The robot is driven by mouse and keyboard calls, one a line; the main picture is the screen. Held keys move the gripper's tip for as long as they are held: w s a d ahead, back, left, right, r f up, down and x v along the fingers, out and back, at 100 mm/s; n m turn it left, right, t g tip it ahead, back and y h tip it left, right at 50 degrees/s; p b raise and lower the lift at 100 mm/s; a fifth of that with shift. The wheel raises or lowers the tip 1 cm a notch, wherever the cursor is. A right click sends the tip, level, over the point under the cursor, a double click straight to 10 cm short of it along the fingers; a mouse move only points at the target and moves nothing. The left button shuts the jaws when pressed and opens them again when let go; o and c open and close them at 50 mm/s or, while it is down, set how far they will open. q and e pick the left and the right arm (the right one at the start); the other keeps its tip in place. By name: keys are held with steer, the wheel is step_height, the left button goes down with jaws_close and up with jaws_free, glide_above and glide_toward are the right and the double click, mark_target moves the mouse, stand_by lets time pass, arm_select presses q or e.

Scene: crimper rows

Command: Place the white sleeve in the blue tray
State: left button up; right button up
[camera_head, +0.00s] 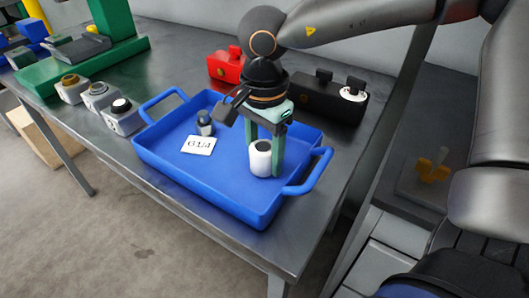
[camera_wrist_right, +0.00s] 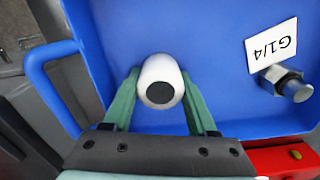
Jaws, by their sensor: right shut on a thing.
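The white sleeve (camera_head: 260,159), a short white cylinder with a dark round opening on top, stands upright inside the blue tray (camera_head: 166,162), near its right end. It also shows in the right wrist view (camera_wrist_right: 160,71), between the green fingers. My right gripper (camera_head: 264,164) points down into the tray and is shut on the white sleeve. Whether the sleeve touches the tray floor I cannot tell. My left gripper is not in view.
A metal fitting (camera_head: 205,124) and a white G1/4 card (camera_head: 198,145) are in the tray's left part. A red block (camera_head: 224,68) and a black block (camera_head: 312,96) stand behind the tray. Several grey blocks, including one (camera_head: 122,117), stand at left.

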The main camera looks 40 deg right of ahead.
mark_target(264, 146)
steer(key=o, duration=1.4)
steer(key=shift+c, duration=0.2)
steer(key=shift+r+p, duration=0.35)
steer(key=shift+p, duration=0.1)
step_height(264, 146, up, 11)
steer(key=shift+f+p, duration=0.1)
steer(key=shift+p, duration=0.7)
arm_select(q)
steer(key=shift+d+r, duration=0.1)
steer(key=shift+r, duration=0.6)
arm_select(e)
steer(key=shift+r, duration=0.4)
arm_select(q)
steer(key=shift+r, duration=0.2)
